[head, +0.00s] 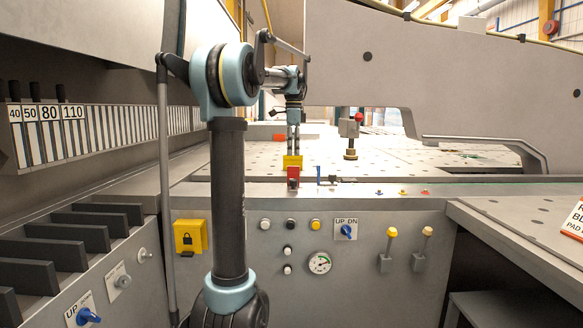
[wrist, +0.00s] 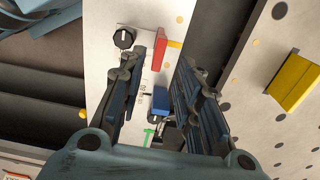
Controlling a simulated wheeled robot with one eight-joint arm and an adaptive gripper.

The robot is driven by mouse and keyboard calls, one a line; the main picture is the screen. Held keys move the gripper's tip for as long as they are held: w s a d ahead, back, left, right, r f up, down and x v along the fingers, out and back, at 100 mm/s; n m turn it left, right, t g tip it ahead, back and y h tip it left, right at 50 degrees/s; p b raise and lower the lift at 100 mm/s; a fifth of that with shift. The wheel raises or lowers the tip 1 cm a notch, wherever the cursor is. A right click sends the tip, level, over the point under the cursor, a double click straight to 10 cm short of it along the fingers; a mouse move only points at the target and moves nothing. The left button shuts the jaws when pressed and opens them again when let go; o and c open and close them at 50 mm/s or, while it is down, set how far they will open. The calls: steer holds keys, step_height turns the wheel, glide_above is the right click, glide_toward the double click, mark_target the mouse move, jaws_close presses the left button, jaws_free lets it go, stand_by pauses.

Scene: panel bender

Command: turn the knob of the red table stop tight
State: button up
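The red table stop (head: 293,174) sits on the front rail of the machine table. My gripper (head: 293,152) points down above this spot.
A blue block (wrist: 155,100) sits on the same rail close to the red one. A yellow block (wrist: 293,82) stands on the perforated table beyond. A post with a red top (head: 350,130) stands further right. The front panel (head: 310,215) carries buttons and a gauge.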

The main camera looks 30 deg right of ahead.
step_height(320, 180, down, 7)
steer(key=shift+r, duration=0.1)
stand_by(0.4)
